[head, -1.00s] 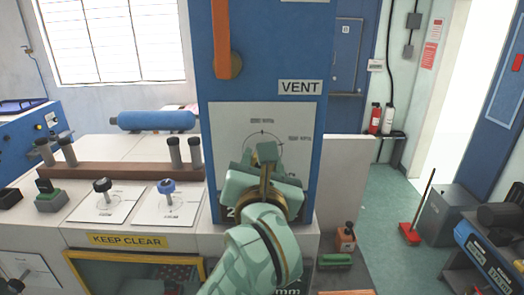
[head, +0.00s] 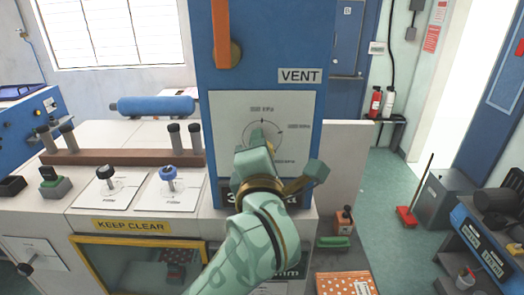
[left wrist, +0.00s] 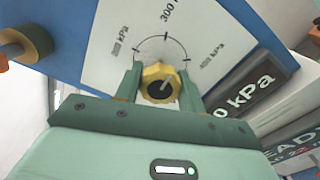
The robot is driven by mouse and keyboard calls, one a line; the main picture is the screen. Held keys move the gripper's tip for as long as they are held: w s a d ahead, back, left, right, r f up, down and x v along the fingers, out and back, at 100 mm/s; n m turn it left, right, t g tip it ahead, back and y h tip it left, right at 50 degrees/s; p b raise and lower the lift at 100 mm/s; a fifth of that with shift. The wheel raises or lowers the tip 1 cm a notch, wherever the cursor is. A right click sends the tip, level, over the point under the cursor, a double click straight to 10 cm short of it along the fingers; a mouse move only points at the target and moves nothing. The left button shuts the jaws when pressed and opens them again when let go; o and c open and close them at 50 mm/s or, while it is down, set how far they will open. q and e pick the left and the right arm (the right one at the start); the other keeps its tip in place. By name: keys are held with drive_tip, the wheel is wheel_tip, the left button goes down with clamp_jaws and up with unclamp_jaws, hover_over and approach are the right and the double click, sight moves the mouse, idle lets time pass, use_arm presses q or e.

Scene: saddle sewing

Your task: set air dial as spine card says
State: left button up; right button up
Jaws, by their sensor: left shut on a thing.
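The air dial is a white plate (head: 229,111) on the blue column, with a round scale and kPa marks. In the left wrist view the plate (left wrist: 112,38) shows marks that look like 200, 300 and 400 kPa, small and tilted. My left gripper (head: 284,160) is in front of the dial and shut on its yellow knob (left wrist: 154,73), one finger on each side. A pale pointer line shows on the knob. The readout below (left wrist: 247,95) ends in "0 kPa"; in the head view its first digit looks like 3, the rest hidden. I cannot identify the spine card. My right gripper is not in view.
An orange lever (head: 221,35) beside a VENT label (head: 300,76) is above the dial. Black (head: 106,173) and blue (head: 168,173) knobs stand on the bench at left. A KEEP CLEAR label (head: 131,226) is on the bench front. An orange dotted item (head: 346,284) lies below right.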

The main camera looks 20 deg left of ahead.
use_arm(q)
drive_tip(key=m, duration=0.5)
drive_tip(key=shift+m, duration=0.3)
drive_tip(key=m, duration=0.4)
drive_tip(key=shift+m, duration=0.3)
drive_tip(key=o, duration=1)
drive_tip(key=shift+w, duration=0.1)
